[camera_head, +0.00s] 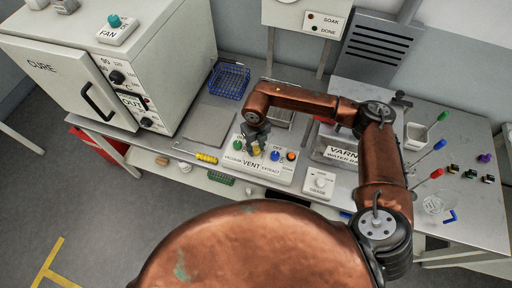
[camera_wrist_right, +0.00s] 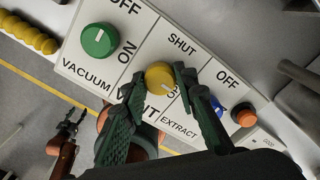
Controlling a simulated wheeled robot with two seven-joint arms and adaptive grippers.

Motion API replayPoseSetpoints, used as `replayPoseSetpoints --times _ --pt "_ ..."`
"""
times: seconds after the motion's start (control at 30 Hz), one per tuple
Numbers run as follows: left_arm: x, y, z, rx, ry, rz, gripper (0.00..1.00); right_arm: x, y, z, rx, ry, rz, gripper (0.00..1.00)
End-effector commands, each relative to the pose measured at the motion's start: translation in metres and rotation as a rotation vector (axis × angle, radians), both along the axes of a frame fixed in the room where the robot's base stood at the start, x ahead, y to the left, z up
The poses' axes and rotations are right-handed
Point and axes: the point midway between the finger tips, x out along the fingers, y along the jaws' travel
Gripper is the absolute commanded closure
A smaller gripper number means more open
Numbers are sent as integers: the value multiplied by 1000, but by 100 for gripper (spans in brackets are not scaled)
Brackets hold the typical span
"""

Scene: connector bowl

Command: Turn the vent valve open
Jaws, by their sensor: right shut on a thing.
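The vent valve is a yellow knob (camera_wrist_right: 160,76) in the middle of a white panel (camera_wrist_right: 76,60), with SHUT printed above it and VENT below. The word at its side is mostly hidden by a finger. My right gripper (camera_wrist_right: 159,84) has its dark green fingers on both sides of the knob and is shut on it. In the head view my right gripper (camera_head: 256,148) reaches down to the panel from above and covers most of the knob. I cannot make out where the knob points. My left gripper (camera_wrist_right: 74,120) shows small in the wrist view, its fingers apart and empty.
A green vacuum knob (camera_wrist_right: 99,40) stands left of the valve; a blue extract knob (camera_wrist_right: 232,113) and an orange button (camera_wrist_right: 245,116) are at its right. A white oven (camera_head: 130,70), a blue basket (camera_head: 230,80) and a USAGE dial box (camera_head: 319,184) stand nearby.

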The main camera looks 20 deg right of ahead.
Motion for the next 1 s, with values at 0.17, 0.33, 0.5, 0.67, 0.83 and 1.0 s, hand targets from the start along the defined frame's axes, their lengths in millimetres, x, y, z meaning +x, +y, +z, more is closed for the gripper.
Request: replayPoseSetpoints --times 0.17,0.33,0.5,0.67,0.83,1.0 --pt "0 0 0 0 0 0 56 0 0 0 0 0 -2 98" --pt "0 0 0 0 0 0 56 0 0 0 0 0 -2 68" --pt "0 0 0 0 0 0 56 0 0 0 0 0 -1 56" --pt "0 0 0 0 -1 0 56 0 0 0 0 0 0 56" --pt "-1 2 0 2 1 1 56 0 0 3 0 -1 1 56" --pt "0 1 0 1 0 0 56 1 0 25 1 -4 1 56"
